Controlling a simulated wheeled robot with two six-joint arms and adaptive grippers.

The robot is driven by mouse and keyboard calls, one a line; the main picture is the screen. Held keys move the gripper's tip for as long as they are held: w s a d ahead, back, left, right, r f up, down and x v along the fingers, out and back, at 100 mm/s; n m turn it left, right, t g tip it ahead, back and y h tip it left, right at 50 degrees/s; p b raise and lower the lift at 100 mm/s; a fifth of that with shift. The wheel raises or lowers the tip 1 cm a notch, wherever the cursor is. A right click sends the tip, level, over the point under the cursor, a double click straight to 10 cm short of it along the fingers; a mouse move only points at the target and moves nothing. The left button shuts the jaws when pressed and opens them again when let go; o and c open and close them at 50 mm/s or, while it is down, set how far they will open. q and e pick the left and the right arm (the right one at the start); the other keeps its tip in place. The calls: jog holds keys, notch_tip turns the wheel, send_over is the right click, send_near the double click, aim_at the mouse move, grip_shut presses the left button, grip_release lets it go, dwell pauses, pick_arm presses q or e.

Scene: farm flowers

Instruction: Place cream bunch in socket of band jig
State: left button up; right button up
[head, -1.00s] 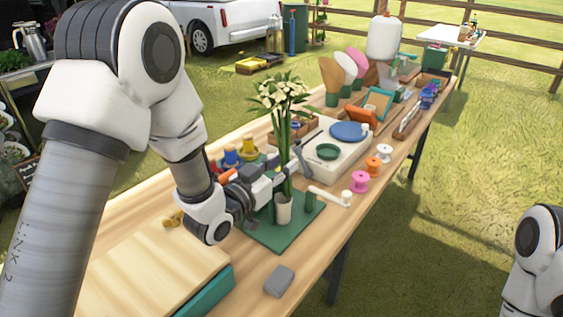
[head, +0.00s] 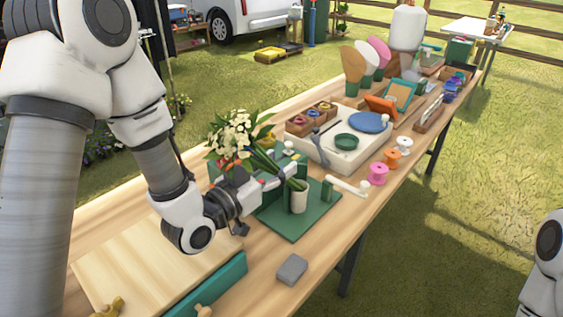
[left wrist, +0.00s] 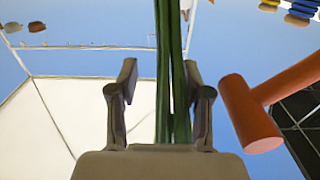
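The cream bunch (head: 238,132) leans steeply left in the head view, blossoms up and left, stems running down right past my left gripper (head: 282,176). The stem ends are at the mouth of the cream cup-like socket (head: 299,202); I cannot tell how far inside they are. The socket stands on the green base of the band jig (head: 290,231). In the left wrist view the green stems (left wrist: 172,80) pass between the two fingers of my left gripper (left wrist: 160,90), near the right finger with a gap at the left one. My right gripper is outside the frames.
A green post with a white-tipped arm (head: 345,186) stands right of the socket. A grey block (head: 292,269) lies near the front edge. A pale board (head: 150,262) is at the left.

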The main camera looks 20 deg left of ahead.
pick_arm(q)
jog(key=o, duration=0.9)
jog(key=shift+o, duration=0.4)
jog(key=shift+d, duration=0.25)
jog(key=shift+a, duration=0.15)
jog(key=shift+r, duration=0.35)
notch_tip(320, 180, up, 9)
jog(key=shift+r, duration=0.2)
